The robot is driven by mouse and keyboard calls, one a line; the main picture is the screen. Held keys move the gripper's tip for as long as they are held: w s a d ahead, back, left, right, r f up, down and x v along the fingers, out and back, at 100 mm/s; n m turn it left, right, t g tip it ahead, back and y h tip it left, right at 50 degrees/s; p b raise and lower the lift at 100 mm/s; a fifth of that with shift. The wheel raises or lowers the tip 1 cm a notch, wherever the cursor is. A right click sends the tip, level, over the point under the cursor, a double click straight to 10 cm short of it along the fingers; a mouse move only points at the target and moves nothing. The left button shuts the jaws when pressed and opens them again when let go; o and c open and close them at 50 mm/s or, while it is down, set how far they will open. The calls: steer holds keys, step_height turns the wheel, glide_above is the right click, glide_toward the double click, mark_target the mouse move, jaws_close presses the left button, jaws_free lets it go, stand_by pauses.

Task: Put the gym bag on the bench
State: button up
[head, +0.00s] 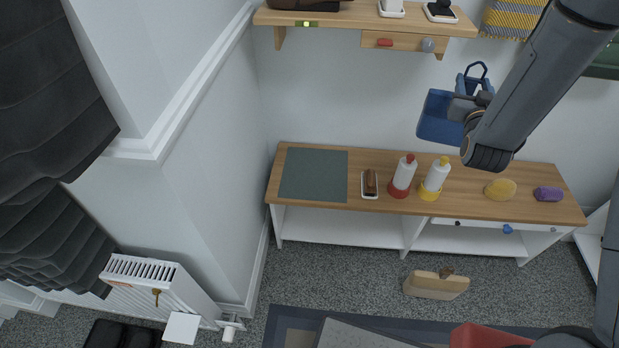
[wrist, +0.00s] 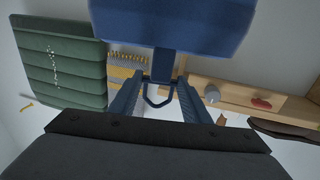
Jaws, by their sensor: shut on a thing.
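The bag is clear of the bench top. A dark green-grey mat (head: 314,174) lies flat on the bench's left end.
On the bench stand a brown bar on a white dish (head: 370,184), a red-based bottle (head: 403,175), a yellow-based bottle (head: 435,178), a yellow sponge (head: 500,189) and a purple block (head: 548,194). A wooden shelf (head: 340,18) hangs above. A tan bag (head: 436,285) lies on the floor.

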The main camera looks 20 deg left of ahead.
steer(key=w+a+f+n+g+y+b, duration=0.1)
steer(key=w+a+f+n+y+b, duration=0.15)
steer(key=a+f+b, duration=0.55)
steer(key=w+a+f+n+y+b, duration=0.1)
steer(key=w+a+f+y+b, duration=0.3)
steer(key=a+b, duration=0.8)
steer(key=s+a+f+n+g+y+b, duration=0.1)
steer(key=a+f+b, duration=0.3)
steer(key=a+b, duration=0.25)
steer(key=s+a+f+n+g+y+b, duration=0.1)
steer(key=a+f+b, duration=0.35)
steer(key=a, duration=0.35)
steer(key=s+a+f+n+y+b, duration=0.1)
steer(key=s+a+f+b, duration=0.15)
steer(key=a+b, duration=0.5)
step_height(320, 180, down, 11)
steer(key=b, duration=0.1)
steer(key=shift+w+r, duration=0.2)
steer(key=shift+w, duration=0.25)
steer(key=shift+f+b, duration=0.2)
steer(key=shift+b, duration=0.1)
steer(key=o, duration=1.5)
